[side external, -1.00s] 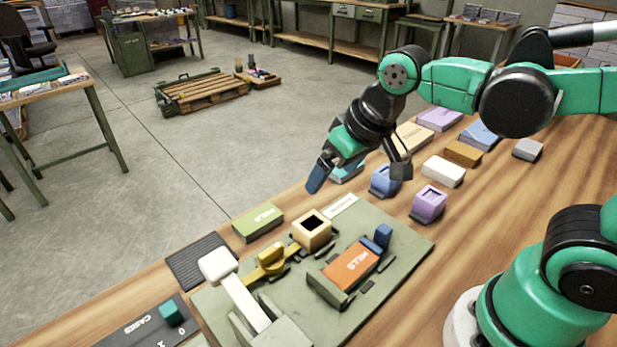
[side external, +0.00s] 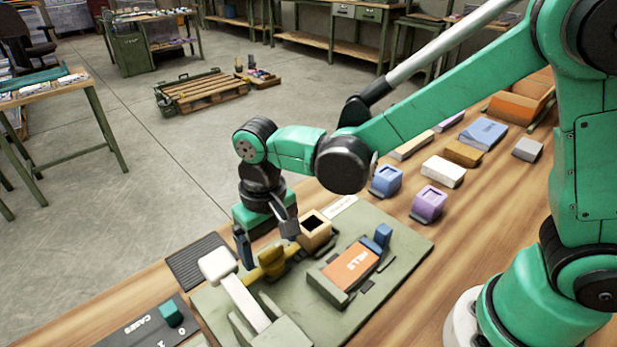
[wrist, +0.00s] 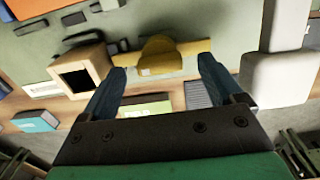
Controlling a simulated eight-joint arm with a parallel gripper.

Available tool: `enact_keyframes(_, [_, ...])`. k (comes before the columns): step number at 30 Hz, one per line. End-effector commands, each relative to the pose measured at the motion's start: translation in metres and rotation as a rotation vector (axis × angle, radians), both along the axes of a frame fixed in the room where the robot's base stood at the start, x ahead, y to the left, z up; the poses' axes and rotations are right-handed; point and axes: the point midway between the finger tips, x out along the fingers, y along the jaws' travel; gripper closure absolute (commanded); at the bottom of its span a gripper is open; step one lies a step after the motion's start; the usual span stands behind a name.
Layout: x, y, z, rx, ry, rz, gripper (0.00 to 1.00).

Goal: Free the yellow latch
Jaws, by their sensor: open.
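The yellow latch (side external: 271,262) lies on the green board (side external: 400,240), a bar with a raised rounded knob. In the wrist view the latch (wrist: 158,56) shows ahead of and between my fingertips. My gripper (side external: 263,246) is open and points down at the latch's far side; in the wrist view my gripper (wrist: 162,75) has empty space between its fingers. Whether a finger touches the latch I cannot tell. A beige hollow box (side external: 316,232) stands at one end of the latch, and a white-headed lever (side external: 235,290) stands at the other end.
An orange block (side external: 351,267) with a blue tab (side external: 383,235) sits on the board's right. Blue (side external: 386,180) and purple (side external: 429,203) hollow blocks stand behind. A dark ribbed pad (side external: 200,262) and a switch panel (side external: 150,325) lie left.

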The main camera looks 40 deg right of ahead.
Motion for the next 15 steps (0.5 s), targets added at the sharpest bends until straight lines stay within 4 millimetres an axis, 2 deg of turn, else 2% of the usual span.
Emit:
enact_keyframes(3, [-0.0001, -0.0002, -0.0074, 0.0, 0.0, 0.0, 0.13])
enact_keyframes(11, [-0.0002, -0.0003, -0.0088, 0.0, -0.001, 0.0, 0.13])
enact_keyframes(14, [-0.0002, -0.0003, -0.0087, 0.0, -0.001, 0.0, 0.39])
enact_keyframes(15, [-0.0002, -0.0003, -0.0087, 0.0, -0.001, 0.0, 0.5])
